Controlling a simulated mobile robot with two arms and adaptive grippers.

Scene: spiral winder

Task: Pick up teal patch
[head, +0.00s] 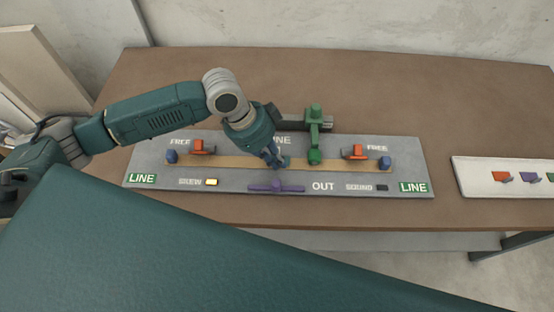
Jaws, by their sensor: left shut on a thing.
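My left gripper (277,161) reaches down over the middle of the grey board (226,187), at the tan strip (230,162). It is shut on a small teal piece (287,161), which looks like the teal patch. The fingers and wrist hide part of it, and it is too small to tell whether it touches the strip. My right gripper is not in view.
A green upright part (315,135) stands just right of my left gripper. Orange parts (202,147) (354,152) and blue knobs (171,156) (385,162) flank the strip. A purple bar (276,187) lies in front. A white board (500,189) is at right. The brown table (400,90) is clear behind.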

